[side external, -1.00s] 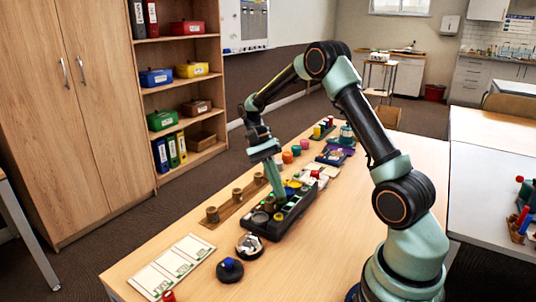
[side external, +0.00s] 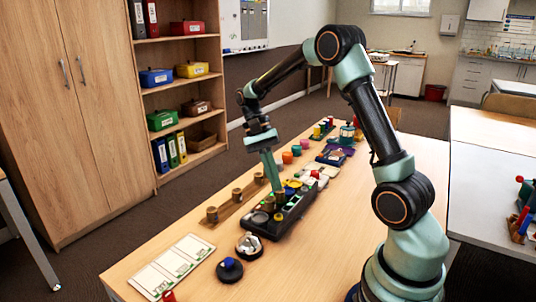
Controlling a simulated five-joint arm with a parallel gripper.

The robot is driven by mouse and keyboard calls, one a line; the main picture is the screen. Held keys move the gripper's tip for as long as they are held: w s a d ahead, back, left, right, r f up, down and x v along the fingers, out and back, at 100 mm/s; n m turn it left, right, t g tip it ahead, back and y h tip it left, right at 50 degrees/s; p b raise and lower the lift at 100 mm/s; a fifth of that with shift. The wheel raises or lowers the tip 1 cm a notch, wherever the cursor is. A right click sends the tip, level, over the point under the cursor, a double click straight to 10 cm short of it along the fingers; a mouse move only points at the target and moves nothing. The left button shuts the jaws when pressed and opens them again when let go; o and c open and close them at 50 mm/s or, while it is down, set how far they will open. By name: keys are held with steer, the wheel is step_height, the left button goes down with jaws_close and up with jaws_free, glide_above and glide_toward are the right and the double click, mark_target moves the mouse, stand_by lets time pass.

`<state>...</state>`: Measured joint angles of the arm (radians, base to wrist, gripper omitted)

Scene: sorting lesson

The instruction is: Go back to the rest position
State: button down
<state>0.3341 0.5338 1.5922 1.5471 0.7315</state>
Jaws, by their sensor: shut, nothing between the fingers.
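My gripper (side external: 278,190) points down over the dark compartment tray (side external: 291,220), its fingers closed together with nothing held. Its tips overlap the far part of the tray in this view, so I cannot tell the exact gap above it. The tray stands on the wooden table (side external: 335,230) and holds several small items, among them a yellow one and a blue one.
A wooden strip with brown cups (side external: 237,195) lies left of the tray. White cards (side external: 172,268), a dark disc with a blue knob (side external: 229,269) and a round metallic piece (side external: 249,245) lie in front. Coloured pots (side external: 288,157) stand behind. The table's right side is clear.

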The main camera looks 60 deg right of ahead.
steer(key=s+a+r+n+t+h, duration=0.2)
steer(key=s+a+r+n+t, duration=0.2)
steer(key=a+r+n+t, duration=0.6)
steer(key=shift+s+a+n+t, duration=0.4)
steer(key=shift+a+n+t, duration=0.3)
steer(key=shift+n, duration=0.4)
stand_by(0.6)
